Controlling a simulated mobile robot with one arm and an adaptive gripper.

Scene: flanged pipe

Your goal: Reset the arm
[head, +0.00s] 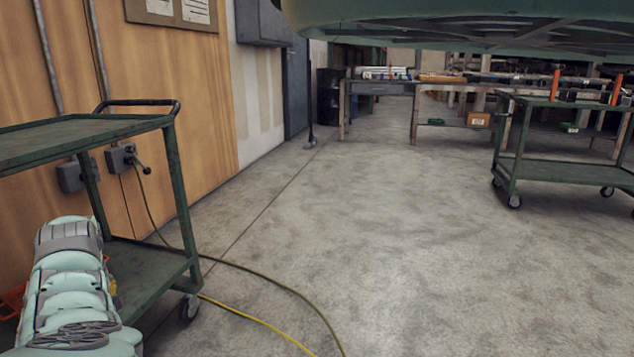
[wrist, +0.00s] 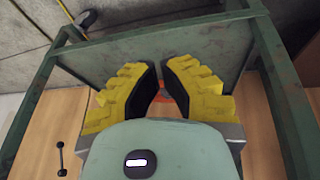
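My gripper (wrist: 159,68) shows in the wrist view, with two yellow fingers that have black inner pads. A narrow gap shows between the fingers, and nothing is held in it. The fingers point toward a green shelf of the cart (wrist: 215,48). In the head view my pale green arm reaches along the lower left, beside the green cart (head: 150,268). The arm hides most of the gripper there. An orange thing (wrist: 165,92) shows partly behind the fingers in the wrist view; I cannot tell what it is.
The cart's upper shelf (head: 80,135) and posts stand close around my arm. A yellow cable (head: 262,325) and a darker cable (head: 290,288) lie on the floor. Another green cart (head: 570,172) stands right, a workbench (head: 380,88) behind. The middle floor is clear.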

